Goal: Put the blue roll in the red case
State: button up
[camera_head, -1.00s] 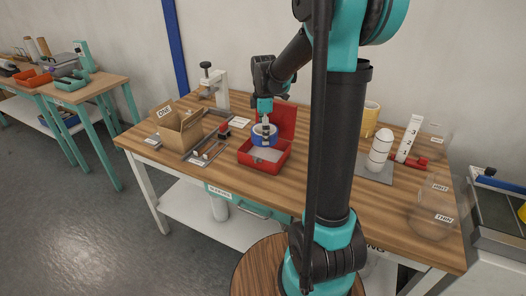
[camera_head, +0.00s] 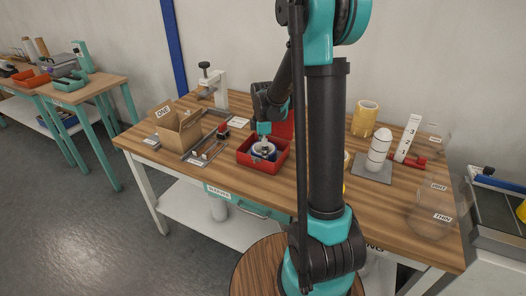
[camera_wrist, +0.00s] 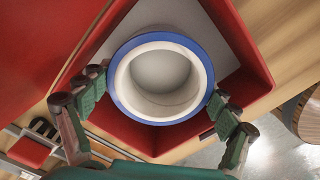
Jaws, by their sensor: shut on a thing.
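The red case (camera_head: 258,164) stands on the workbench with its lid up at the back. The blue roll (camera_head: 265,152) is down inside the case's walls. In the wrist view the roll (camera_wrist: 160,117) is a blue ring with a white core, seen from above, over the case's grey floor. The red case wall (camera_wrist: 246,88) surrounds it on the right. My gripper (camera_wrist: 159,95) has a finger on either side of the roll and is shut on it. I cannot tell whether the roll touches the floor.
An open cardboard box (camera_head: 180,132) and a grey tool tray (camera_head: 207,146) stand left of the case. A yellow roll (camera_head: 365,118), a white stacked cylinder (camera_head: 378,152) and a numbered white block (camera_head: 407,140) stand on the right. Bare wood lies in front of the case.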

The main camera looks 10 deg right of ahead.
jog(key=o, duration=1.1)
jog(key=shift+f, duration=0.1)
jog(key=shift+c, duration=0.2)
notch_tip(320, 180, up, 12)
